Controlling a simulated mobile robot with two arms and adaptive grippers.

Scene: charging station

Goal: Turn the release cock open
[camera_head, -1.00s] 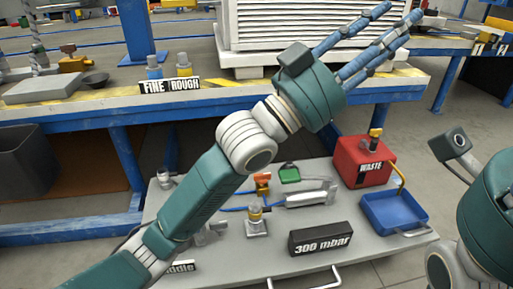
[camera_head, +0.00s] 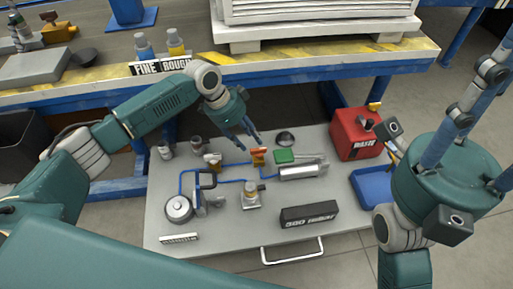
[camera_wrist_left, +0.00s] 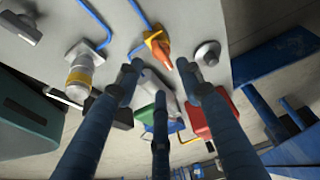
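The likely release cock is a small valve with an orange handle (camera_head: 258,154) on the grey cart top, joined to blue tubing. In the left wrist view its yellow and orange body (camera_wrist_left: 157,43) shows beyond the fingertips, with its handle between the two upper fingers. My left gripper (camera_head: 252,139) is just above and behind this valve, fingers pointing down; in the left wrist view its fingers (camera_wrist_left: 162,84) are spread and hold nothing. Whether a finger touches the handle cannot be told. My right gripper (camera_head: 490,88) is raised at the right, fingers spread and partly cut off.
A second valve (camera_head: 212,160), a yellow-banded fitting (camera_head: 250,192), a metal cylinder (camera_head: 302,172) with a green part (camera_head: 284,156), and a black display block (camera_head: 308,216) crowd the cart (camera_head: 215,248). A red waste can (camera_head: 352,136) and blue tray (camera_head: 371,187) stand right.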

